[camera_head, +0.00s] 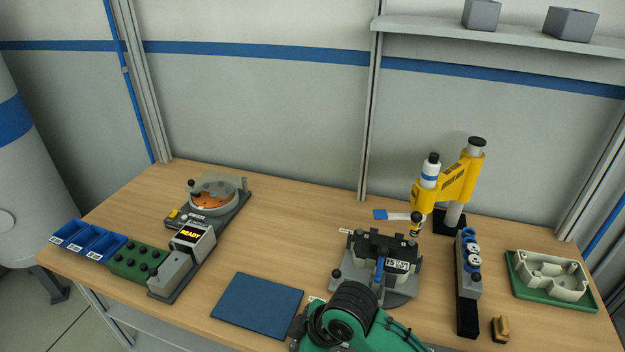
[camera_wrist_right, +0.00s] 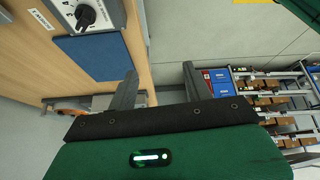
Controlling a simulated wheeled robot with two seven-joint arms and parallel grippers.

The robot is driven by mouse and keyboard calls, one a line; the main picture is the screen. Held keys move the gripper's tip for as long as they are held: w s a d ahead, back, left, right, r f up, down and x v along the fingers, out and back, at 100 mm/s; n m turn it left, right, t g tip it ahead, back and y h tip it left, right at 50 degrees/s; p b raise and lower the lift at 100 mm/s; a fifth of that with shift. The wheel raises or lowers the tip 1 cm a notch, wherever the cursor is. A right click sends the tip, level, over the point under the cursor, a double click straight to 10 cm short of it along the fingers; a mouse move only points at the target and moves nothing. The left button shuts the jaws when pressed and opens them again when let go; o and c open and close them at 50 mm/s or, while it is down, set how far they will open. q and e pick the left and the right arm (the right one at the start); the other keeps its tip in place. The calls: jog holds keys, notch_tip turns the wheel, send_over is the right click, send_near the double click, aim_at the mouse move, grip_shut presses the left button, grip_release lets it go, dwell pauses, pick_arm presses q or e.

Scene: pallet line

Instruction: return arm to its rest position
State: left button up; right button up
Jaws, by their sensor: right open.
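My right gripper (camera_wrist_right: 158,88) shows in the right wrist view with its two dark fingers spread apart and nothing between them. It hangs beyond the front edge of the wooden table (camera_wrist_right: 40,72). In the head view a green and black part of my arm (camera_head: 345,318) stands at the bottom, right of the middle, in front of a grey fixture (camera_head: 340,285). The fingers of that arm cannot be made out there. My left gripper is in neither view.
A blue mat (camera_head: 257,305) lies at the table's front and also shows in the right wrist view (camera_wrist_right: 97,50). A yellow press (camera_head: 455,185), a green tray (camera_head: 560,300) and blue bins (camera_head: 88,242) stand on the table. A rack with boxes (camera_wrist_right: 275,100) is right in the wrist view.

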jog(key=s+d+f+m+t+h, duration=0.1)
jog(key=s+d+f+m+h, duration=0.15)
jog(key=s+d+m, duration=0.45)
jog(key=s+d+f+m+h, duration=0.1)
jog(key=s+d+f+m, duration=0.15)
jog(key=d, duration=0.75)
jog(key=s+d+f+m+t+h, duration=0.1)
jog(key=s+d+f+m+h, duration=0.25)
jog(key=d, duration=0.55)
notch_tip(320, 180, down, 30)
jog(key=s+g+y, duration=0.1)
jog(key=s, duration=0.1)
jog(key=s+d+f, duration=0.1)
jog(key=s+f, duration=0.8)
jog(key=f, duration=0.1)
jog(key=s+d+f+g, duration=0.1)
jog(key=s+d+f, duration=0.1)
jog(key=s+f, duration=0.8)
jog(key=shift+s+d+f, duration=0.15)
jog(key=shift+s+d, duration=0.1)
jog(key=shift+d, duration=0.05)
